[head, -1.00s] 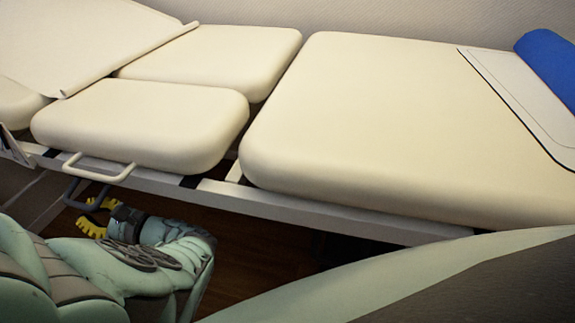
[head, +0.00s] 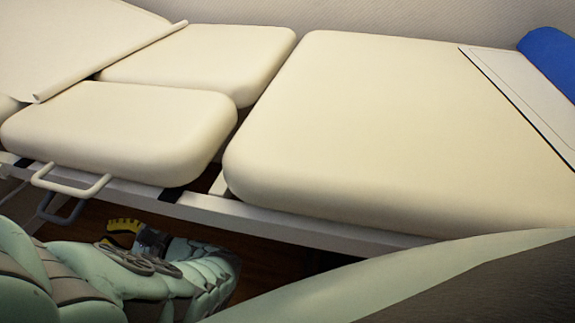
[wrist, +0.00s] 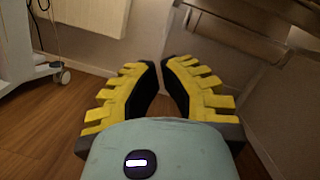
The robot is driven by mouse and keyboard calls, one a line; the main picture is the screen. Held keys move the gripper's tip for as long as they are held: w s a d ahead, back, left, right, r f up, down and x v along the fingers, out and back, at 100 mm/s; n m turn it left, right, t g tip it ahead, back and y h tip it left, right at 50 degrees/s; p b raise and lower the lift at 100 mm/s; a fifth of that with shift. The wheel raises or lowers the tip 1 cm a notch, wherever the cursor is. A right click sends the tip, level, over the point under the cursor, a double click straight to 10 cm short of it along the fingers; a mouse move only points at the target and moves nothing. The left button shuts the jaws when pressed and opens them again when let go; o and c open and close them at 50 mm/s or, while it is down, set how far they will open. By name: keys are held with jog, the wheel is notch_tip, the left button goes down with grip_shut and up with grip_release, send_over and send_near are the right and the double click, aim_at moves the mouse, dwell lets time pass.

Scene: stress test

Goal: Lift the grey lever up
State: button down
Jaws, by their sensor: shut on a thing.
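The grey lever (head: 62,209) is a dark loop under the bed's side rail in the head view. It hangs just below a cream handle (head: 70,184) at the left. My gripper (head: 124,229), with yellow ridged fingers, is low and to the right of the lever, apart from it in the picture. In the wrist view my gripper (wrist: 161,63) has its fingers drawn close together. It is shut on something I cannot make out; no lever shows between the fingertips.
A padded cream bed (head: 400,130) fills the head view, with a pale side rail (head: 290,222) along its near edge. The wrist view shows a wheeled white stand (wrist: 35,65) at upper left, metal framework (wrist: 250,15) at upper right and open wooden floor (wrist: 45,125).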

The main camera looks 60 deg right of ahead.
jog(key=v, duration=0.4)
jog(key=shift+s+a+f, duration=0.1)
jog(key=shift+s+a, duration=0.05)
jog(key=shift+a, duration=0.15)
jog(key=shift+d, duration=0.1)
